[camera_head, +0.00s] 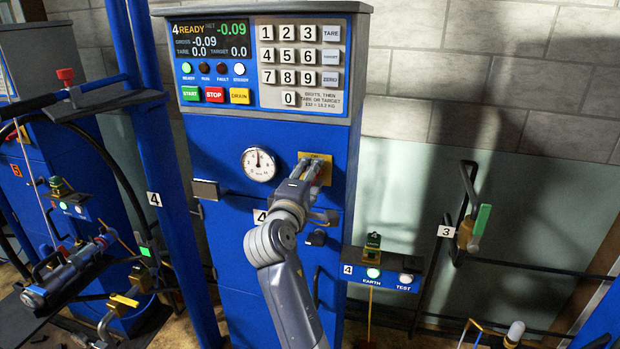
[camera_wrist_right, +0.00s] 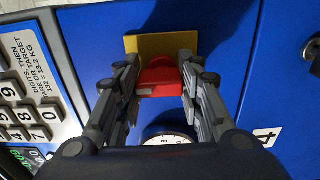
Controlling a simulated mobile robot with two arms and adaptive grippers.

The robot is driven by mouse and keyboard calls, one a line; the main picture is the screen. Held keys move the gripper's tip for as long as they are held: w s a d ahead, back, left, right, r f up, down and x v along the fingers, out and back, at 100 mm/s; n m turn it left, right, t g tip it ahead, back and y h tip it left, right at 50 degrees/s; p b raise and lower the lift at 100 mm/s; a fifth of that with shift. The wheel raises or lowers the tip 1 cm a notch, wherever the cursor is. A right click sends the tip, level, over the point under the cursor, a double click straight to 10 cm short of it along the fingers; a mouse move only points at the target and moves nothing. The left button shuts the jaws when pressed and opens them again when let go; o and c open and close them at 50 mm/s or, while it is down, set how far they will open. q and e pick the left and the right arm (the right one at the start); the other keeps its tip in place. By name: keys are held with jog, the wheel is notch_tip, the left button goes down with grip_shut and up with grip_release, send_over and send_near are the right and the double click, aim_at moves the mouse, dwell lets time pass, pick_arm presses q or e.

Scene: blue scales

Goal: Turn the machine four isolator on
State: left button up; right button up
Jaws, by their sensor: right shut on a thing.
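The machine four isolator is a red handle (camera_wrist_right: 160,76) on a yellow plate (camera_wrist_right: 160,44) in the right wrist view. The plate (camera_head: 326,158) also shows in the head view, on the blue cabinet below the keypad. My right gripper (camera_wrist_right: 160,72) is shut on the red handle, one finger on each side. In the head view my right gripper (camera_head: 310,172) covers the handle. I cannot tell the handle's on or off position. The machine's display (camera_head: 215,40) is lit and reads 4 READY. My left gripper is not in view.
A round dial (camera_head: 259,164) sits left of the isolator, close to my gripper. Below right, a small shelf (camera_head: 385,271) carries the EARTH and TEST buttons. Machine three's lever (camera_head: 478,228) is further right. A neighbouring machine (camera_head: 60,170) with pipes stands at the left.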

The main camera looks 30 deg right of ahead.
dwell(0.5)
jog(key=o, duration=1.1)
jog(key=shift+c, duration=0.2)
